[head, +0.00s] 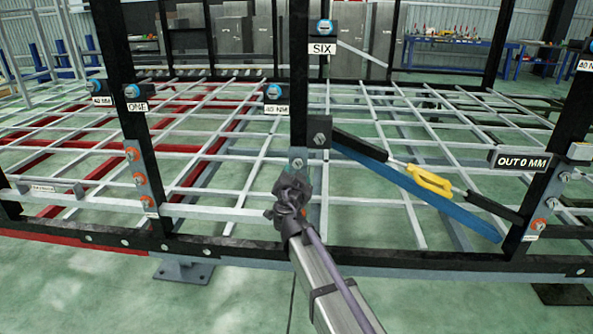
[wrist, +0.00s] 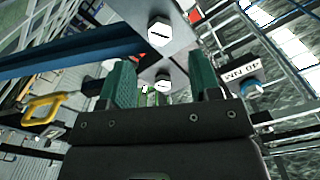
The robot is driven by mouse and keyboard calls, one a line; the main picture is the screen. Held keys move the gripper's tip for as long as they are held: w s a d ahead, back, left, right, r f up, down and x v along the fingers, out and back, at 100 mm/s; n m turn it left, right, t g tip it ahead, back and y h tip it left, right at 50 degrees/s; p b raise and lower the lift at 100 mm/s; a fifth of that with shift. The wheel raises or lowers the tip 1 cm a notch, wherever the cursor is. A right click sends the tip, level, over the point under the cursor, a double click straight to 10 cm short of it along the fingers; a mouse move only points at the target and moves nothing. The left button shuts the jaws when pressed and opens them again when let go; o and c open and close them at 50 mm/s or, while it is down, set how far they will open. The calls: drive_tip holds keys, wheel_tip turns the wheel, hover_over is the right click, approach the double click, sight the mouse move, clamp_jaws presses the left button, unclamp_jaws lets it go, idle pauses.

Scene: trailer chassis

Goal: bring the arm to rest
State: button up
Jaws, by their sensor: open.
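My gripper (head: 291,186) is at the end of my arm in the head view, in front of the middle black post (head: 299,70) of the trailer frame. In the wrist view my gripper (wrist: 160,78) shows two green fingers set apart with nothing held. Beyond and between them is a grey plate (wrist: 178,52) with two hex bolt heads, an upper one (wrist: 160,32) and a lower one (wrist: 163,82). I cannot tell how far the fingertips are from the plate.
A blue bar (head: 420,190) slopes down right from a dark bracket (head: 319,138) on the middle post. A rod with a yellow part (head: 430,181) runs beside it. Black posts and the lower rail (head: 420,258) frame the grid. The green floor in front is mostly clear.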

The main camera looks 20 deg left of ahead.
drive_tip(key=v, duration=0.5)
drive_tip(key=shift+s+d, duration=0.1)
drive_tip(key=shift+s, duration=0.2)
